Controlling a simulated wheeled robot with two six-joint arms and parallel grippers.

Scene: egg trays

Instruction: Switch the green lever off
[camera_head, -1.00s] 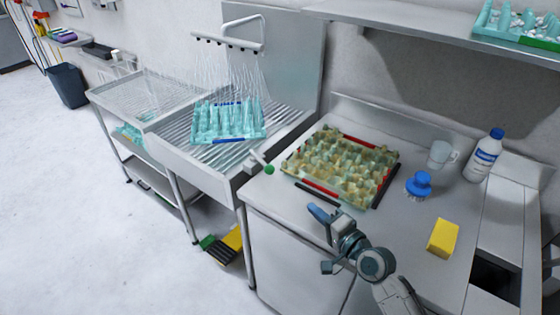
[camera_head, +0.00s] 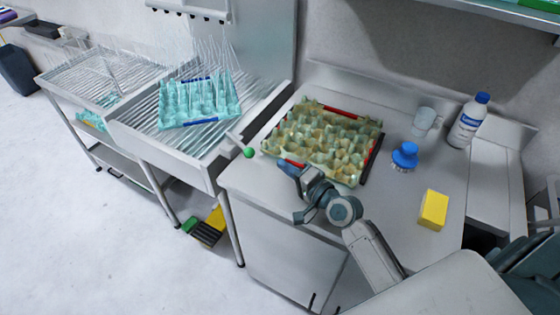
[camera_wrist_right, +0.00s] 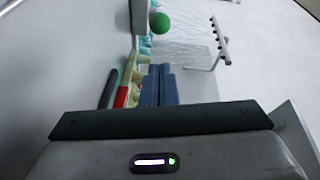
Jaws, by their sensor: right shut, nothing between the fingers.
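The green lever's round knob (camera_head: 249,152) sits on a pale rod at the right front edge of the sink, in the head view. It also shows as a green ball (camera_wrist_right: 160,22) in the right wrist view, ahead of the fingertips. My right gripper (camera_head: 285,167) is shut and empty, just below and right of the knob and apart from it. Its blue fingers lie together in the right wrist view (camera_wrist_right: 160,85). Water streams fall over a light blue egg tray (camera_head: 200,100) in the sink. My left gripper is not in view.
A blue brush (camera_head: 405,156), yellow sponge (camera_head: 433,209), clear cup (camera_head: 425,122) and white bottle (camera_head: 468,120) stand to the right. The counter's front left is clear.

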